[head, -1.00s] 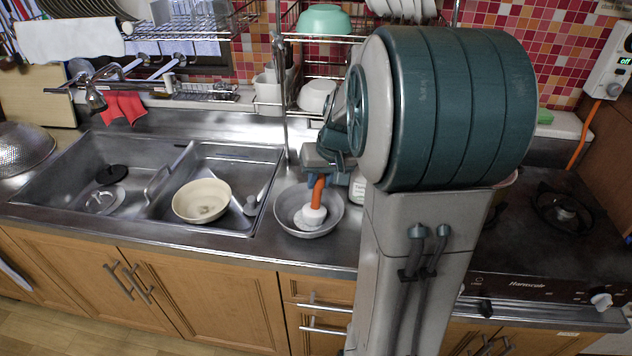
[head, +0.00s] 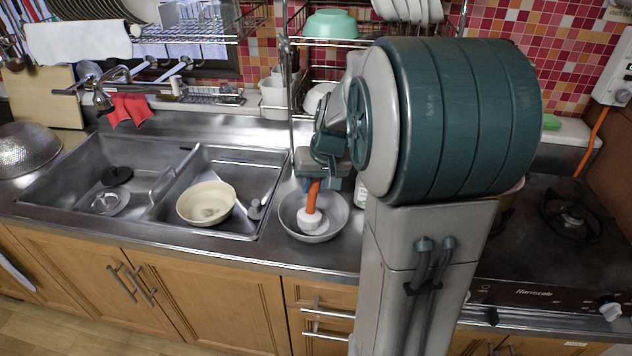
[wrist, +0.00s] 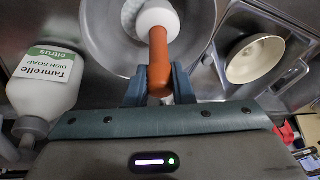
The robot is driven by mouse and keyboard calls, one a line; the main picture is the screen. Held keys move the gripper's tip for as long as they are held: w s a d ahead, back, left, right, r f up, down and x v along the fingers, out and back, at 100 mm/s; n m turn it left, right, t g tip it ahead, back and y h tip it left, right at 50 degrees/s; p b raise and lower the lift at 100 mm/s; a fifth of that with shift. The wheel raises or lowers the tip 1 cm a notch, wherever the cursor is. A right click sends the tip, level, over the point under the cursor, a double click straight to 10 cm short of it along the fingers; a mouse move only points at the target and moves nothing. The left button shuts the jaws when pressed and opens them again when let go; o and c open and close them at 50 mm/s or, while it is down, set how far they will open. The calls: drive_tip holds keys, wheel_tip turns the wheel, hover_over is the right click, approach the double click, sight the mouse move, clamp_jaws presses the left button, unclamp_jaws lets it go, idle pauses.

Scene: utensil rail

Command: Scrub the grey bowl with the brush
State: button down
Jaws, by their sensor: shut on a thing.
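The grey bowl (head: 334,228) stands on the steel counter just right of the sink. It also shows in the wrist view (wrist: 205,52). My gripper (wrist: 160,86) is shut on the orange handle of the brush (wrist: 159,50). The brush's white head (head: 311,219) is down inside the bowl, towards its near side. Whether the head touches the bowl's inside cannot be told for sure. In the head view my gripper (head: 316,181) is above the bowl, and the brush hangs slightly tilted below it.
A cream bowl (head: 206,203) sits in the right sink basin. A dish soap bottle (wrist: 52,82) stands close beside the grey bowl. Behind are wire racks with a green bowl (head: 327,23). A stove (head: 560,235) is at the right.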

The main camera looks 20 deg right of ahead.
drive_tip(key=shift+s+d+f+b, duration=0.15)
drive_tip(key=shift+s+d+b, duration=0.2)
drive_tip(key=shift+s, duration=0.3)
drive_tip(key=shift+w+d, duration=0.2)
drive_tip(key=shift+w, duration=0.35)
drive_tip(key=shift+s+d, duration=0.1)
drive_tip(key=shift+d, duration=0.05)
